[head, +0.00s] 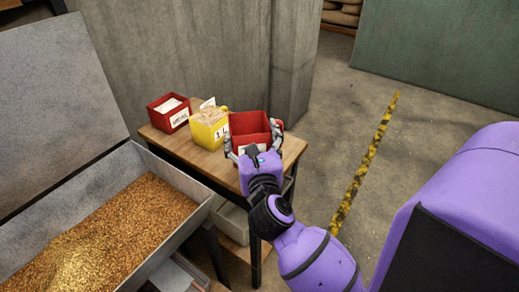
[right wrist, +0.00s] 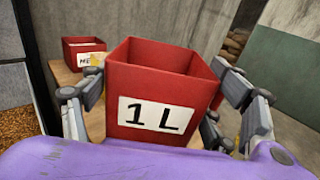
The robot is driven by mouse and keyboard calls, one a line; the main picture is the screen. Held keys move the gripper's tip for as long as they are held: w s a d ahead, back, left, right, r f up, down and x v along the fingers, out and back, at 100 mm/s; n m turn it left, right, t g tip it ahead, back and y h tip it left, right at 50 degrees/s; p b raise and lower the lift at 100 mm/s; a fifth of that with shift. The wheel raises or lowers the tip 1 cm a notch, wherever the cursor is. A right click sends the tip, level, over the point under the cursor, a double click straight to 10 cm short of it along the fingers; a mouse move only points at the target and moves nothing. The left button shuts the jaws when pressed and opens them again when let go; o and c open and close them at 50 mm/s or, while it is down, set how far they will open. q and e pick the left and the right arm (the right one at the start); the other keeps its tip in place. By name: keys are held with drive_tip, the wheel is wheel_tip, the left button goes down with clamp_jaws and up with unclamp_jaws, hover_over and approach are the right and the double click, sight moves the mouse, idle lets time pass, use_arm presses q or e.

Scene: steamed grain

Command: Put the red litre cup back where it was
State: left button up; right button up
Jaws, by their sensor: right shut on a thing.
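The red litre cup (head: 250,124) is a square, open-topped cup at the right end of the small wooden table (head: 223,165). In the right wrist view the cup (right wrist: 150,85) is upright and its white label reads "1 L". My right gripper (head: 255,143) is shut on it, with fingers on both sides. The cup's base is hidden, so I cannot tell whether it touches the table. A yellow cup (head: 205,134) filled with pale grain stands just left of it. My left gripper is not in view.
A small red box (head: 168,108) with white contents and a label stands at the table's far left corner. A metal bin of golden grain (head: 120,220) with a raised lid fills the left. A grey wall panel (head: 190,50) rises behind the table.

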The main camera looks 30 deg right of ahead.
drive_tip(key=w+d+f, duration=0.1)
drive_tip(key=f, duration=0.1)
drive_tip(key=w+d+f+b, duration=0.1)
drive_tip(key=w+d+f, duration=0.2)
drive_tip(key=d+f, duration=0.1)
drive_tip(key=shift+w+f, duration=0.2)
drive_tip(key=f, duration=0.1)
drive_tip(key=f+b, duration=0.1)
drive_tip(key=f, duration=0.1)
drive_tip(key=shift+w+d+f, duration=0.2)
drive_tip(key=shift+d+f, duration=0.05)
drive_tip(key=shift+f, duration=0.15)
drive_tip(key=shift+r, duration=0.1)
drive_tip(key=o, duration=2.1)
drive_tip(key=shift+f, duration=0.2)
drive_tip(key=shift+c, duration=0.2)
